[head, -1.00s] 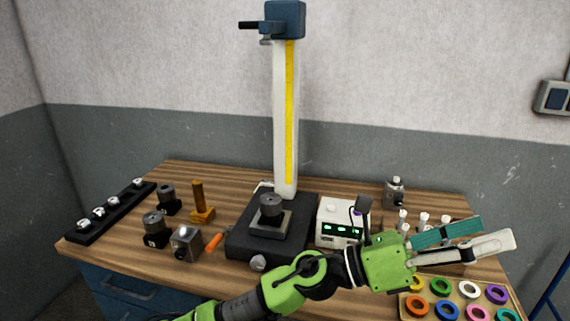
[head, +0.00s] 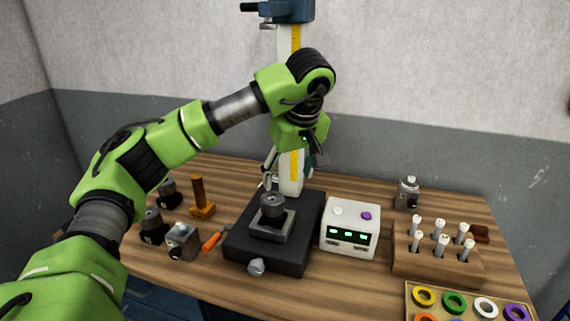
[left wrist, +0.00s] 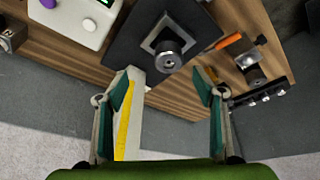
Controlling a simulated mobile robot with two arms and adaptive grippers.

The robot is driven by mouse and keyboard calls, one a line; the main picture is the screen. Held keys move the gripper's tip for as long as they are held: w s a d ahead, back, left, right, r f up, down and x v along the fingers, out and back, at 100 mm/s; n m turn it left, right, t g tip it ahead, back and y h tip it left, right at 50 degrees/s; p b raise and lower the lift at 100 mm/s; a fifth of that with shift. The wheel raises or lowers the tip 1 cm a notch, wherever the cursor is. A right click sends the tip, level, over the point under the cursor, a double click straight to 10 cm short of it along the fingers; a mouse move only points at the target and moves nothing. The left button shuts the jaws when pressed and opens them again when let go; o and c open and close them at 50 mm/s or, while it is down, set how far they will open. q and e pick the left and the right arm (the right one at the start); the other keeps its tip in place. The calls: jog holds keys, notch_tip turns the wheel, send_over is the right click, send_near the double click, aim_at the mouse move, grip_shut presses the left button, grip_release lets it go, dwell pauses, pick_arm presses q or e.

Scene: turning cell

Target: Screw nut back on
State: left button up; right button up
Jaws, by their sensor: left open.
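A dark round collet holder with a ring-shaped top (head: 272,204) stands upright in a grey square seat (head: 271,229) on the black base (head: 305,236) of a tall column. I cannot tell whether its top ring is a separate nut. In the left wrist view the holder's round face (left wrist: 169,58) shows a hole in the middle. My left gripper (head: 293,164) is above and behind the holder, close to the column. In the left wrist view its teal-padded fingers (left wrist: 165,86) are wide apart, with nothing between them. My right gripper is not in view.
The white column (head: 290,182) stands behind the holder. A white control box (head: 350,240) is right of the base. A wooden rack (head: 440,266) with several collets and a ring tray (head: 410,290) are farther right. An orange-handled tool (head: 211,242) and grey block (head: 182,240) lie left.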

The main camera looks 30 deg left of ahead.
aim_at(272, 199)
pick_arm(q)
jog(key=shift+y, duration=0.3)
jog(key=p+x, duration=0.1)
jog(key=x, duration=0.3)
jog(key=a+p+x, duration=0.1)
jog(key=x, duration=0.3)
jog(key=a+p+x, duration=0.1)
jog(key=x, duration=0.4)
jog(key=shift+s+r, duration=0.2)
jog(key=shift+s, duration=0.05)
jog(key=c, duration=1.3)
jog(key=shift+o, duration=0.2)
jog(key=m+t+h, duration=0.1)
jog(key=m, duration=0.3)
jog(key=shift+a+m, duration=0.15)
jog(key=shift+m, duration=0.25)
jog(key=m+h, duration=0.1)
jog(key=m, duration=0.3)
jog(key=shift+t+h, duration=0.4)
jog(key=o, duration=1.3)
jog(key=shift+c, duration=0.2)
